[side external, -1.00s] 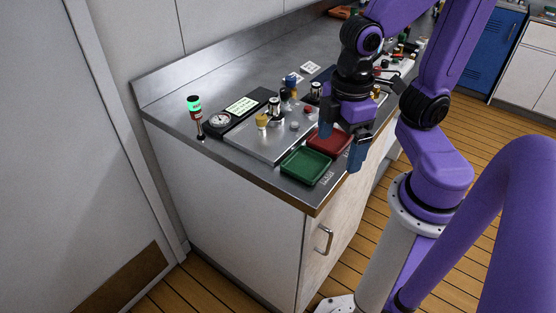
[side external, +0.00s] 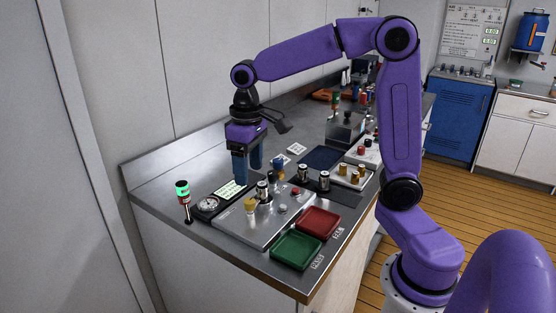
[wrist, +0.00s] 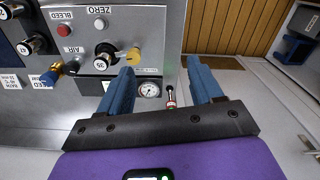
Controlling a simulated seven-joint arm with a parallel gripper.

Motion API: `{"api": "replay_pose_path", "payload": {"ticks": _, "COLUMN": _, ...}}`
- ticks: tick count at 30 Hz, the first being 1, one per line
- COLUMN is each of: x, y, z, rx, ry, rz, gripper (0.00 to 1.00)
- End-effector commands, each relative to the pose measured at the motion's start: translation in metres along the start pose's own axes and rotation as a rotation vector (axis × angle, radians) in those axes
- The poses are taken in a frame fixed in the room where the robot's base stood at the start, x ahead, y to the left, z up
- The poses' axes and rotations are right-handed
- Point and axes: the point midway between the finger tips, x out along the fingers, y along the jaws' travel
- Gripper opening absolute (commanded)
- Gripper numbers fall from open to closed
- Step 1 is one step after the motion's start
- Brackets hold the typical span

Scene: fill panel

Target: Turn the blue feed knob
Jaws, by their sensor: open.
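The blue feed knob (side external: 277,164) sits at the back of the metal panel (side external: 236,233).
A yellow knob (wrist: 132,57) is close to the left finger. A gauge (wrist: 149,90) and an indicator lamp post (side external: 184,200) stand at the panel's left end. Green (side external: 296,264) and red (side external: 336,232) trays lie in front. Black-and-silver knobs (side external: 303,172) stand right of the blue knob.

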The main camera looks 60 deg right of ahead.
Motion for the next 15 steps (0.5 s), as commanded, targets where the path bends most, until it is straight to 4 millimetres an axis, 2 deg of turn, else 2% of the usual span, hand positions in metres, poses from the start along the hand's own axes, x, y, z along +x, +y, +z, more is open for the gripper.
{"api": "replay_pose_path", "payload": {"ticks": 1, "x": -0.002, "y": 0.016, "z": -0.015, "rx": 0.069, "ry": -0.002, "rz": 0.001, "gripper": 0.65}}
{"api": "replay_pose_path", "payload": {"ticks": 6, "x": -0.008, "y": 0.072, "z": -0.055, "rx": 0.29, "ry": -0.005, "rz": 0.005, "gripper": 0.65}}
{"api": "replay_pose_path", "payload": {"ticks": 10, "x": -0.011, "y": 0.123, "z": -0.075, "rx": 0.459, "ry": -0.006, "rz": 0.007, "gripper": 0.65}}
{"api": "replay_pose_path", "payload": {"ticks": 15, "x": -0.013, "y": 0.196, "z": -0.087, "rx": 0.68, "ry": -0.009, "rz": 0.009, "gripper": 0.65}}
